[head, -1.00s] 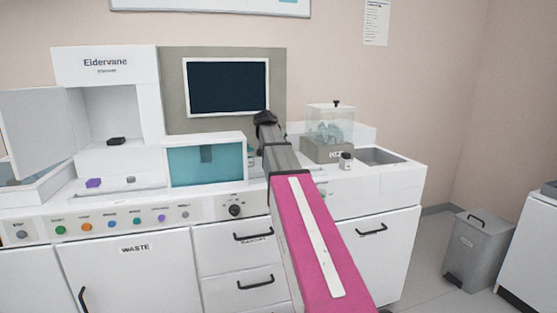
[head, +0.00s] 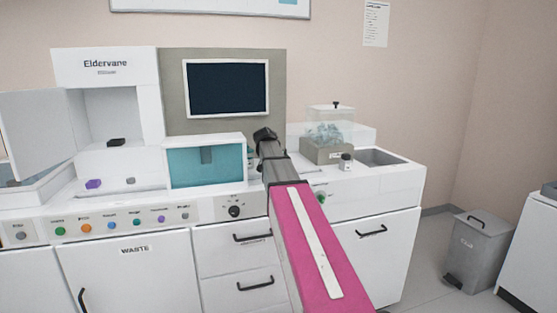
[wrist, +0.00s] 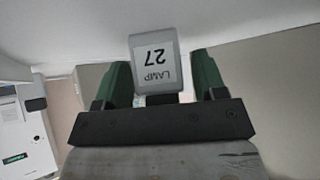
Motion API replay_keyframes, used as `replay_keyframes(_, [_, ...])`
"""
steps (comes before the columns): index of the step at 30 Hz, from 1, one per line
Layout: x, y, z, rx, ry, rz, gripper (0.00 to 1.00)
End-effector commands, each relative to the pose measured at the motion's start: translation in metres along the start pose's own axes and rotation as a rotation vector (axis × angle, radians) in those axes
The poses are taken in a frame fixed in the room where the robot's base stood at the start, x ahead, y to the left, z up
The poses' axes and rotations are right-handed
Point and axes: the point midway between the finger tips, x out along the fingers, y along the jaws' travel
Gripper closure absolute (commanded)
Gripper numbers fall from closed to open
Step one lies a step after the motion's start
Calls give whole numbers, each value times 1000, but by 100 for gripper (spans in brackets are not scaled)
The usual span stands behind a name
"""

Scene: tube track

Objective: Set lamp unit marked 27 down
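The lamp unit (wrist: 154,62) is a small grey block with a white label reading "LAMP 27", upside down in the wrist view. It sits between the green fingers of my gripper (wrist: 162,75). Its left side meets or nearly meets the left finger, and a narrow gap shows at the right finger. Whether the fingers press on it cannot be told. In the head view my pink arm reaches over the counter (head: 370,184), and its dark end (head: 265,137) is in front of the grey panel. The lamp unit and fingertips cannot be made out there.
The white Eldervane machine (head: 105,68) stands at left with its door open. A teal-fronted box (head: 187,168) is left of my arm. A clear-lidded container (head: 328,150), a small jar (head: 346,162) and a sink (head: 380,157) are at right. A screen (head: 227,88) is behind.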

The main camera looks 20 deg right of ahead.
Motion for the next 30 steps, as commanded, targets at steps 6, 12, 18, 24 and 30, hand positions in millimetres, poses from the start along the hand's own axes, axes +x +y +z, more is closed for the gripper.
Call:
replay_keyframes(6, [0,0,0,0,0,0,32])
replay_keyframes(12, [-4,0,-3,0,0,-1,32])
replay_keyframes(18, [-26,0,-1,-1,1,-1,32])
replay_keyframes(24, [-58,1,-1,0,1,-1,32])
replay_keyframes(30, [-77,0,-2,-1,0,0,32])
